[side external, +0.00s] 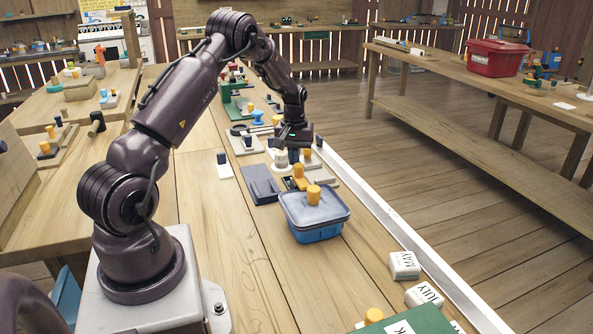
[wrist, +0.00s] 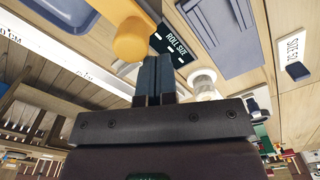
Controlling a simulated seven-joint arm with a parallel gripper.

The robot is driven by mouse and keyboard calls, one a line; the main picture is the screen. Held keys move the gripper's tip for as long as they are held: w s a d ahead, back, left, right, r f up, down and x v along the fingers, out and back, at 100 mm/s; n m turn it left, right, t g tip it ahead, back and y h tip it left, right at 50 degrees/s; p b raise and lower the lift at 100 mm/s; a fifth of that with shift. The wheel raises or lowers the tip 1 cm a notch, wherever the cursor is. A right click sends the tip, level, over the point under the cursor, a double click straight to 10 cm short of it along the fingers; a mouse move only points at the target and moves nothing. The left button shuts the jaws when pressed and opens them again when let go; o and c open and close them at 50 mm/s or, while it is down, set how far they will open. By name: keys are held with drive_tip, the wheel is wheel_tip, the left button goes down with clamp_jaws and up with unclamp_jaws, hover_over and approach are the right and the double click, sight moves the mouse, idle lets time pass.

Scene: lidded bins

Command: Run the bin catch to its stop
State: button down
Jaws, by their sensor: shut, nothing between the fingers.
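The blue bin (side external: 318,232) stands on the bench with a grey-blue lid (side external: 300,210) and an orange knob (side external: 314,194) on top. A corner of the bin shows in the wrist view (wrist: 68,10). Behind it, a second orange knob (side external: 298,171) stands by a dark green plate marked ROLL SIZE (wrist: 170,43). In the wrist view this orange knob (wrist: 132,42) is just left of my fingertips. I cannot tell which part is the bin catch. My gripper (side external: 293,156) points down above the bench behind the bin. Its fingers (wrist: 154,78) are shut and empty.
A grey flat tray (side external: 260,184) lies left of the plate. A white cylinder (wrist: 203,82) stands close to my fingers. A long white strip (side external: 375,205) runs along the bench's right edge. Blocks marked MAY (side external: 404,265) and JULY (side external: 424,295) lie near the front. Bare bench is left of the bin.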

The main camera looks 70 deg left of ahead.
drive_tip(key=shift+a, duration=0.1)
wheel_tip(320, 180, up, 7)
drive_tip(key=a, duration=0.1)
drive_tip(key=shift+a, duration=0.15)
idle(0.9)
drive_tip(key=s+d+r+m+t, duration=0.2)
drive_tip(key=s+d+r+m, duration=0.2)
drive_tip(key=d, duration=0.7)
drive_tip(key=s+d+r+m+t, duration=0.1)
drive_tip(key=s+d+r+m, duration=0.3)
drive_tip(key=s+d+r, duration=0.3)
drive_tip(key=s+d+r+m+t, duration=0.2)
drive_tip(key=s+d+r+m, duration=0.2)
drive_tip(key=d, duration=1.3)
drive_tip(key=shift+s+r+t, duration=0.3)
drive_tip(key=shift+s+r, duration=0.6)
drive_tip(key=shift+s, duration=0.05)
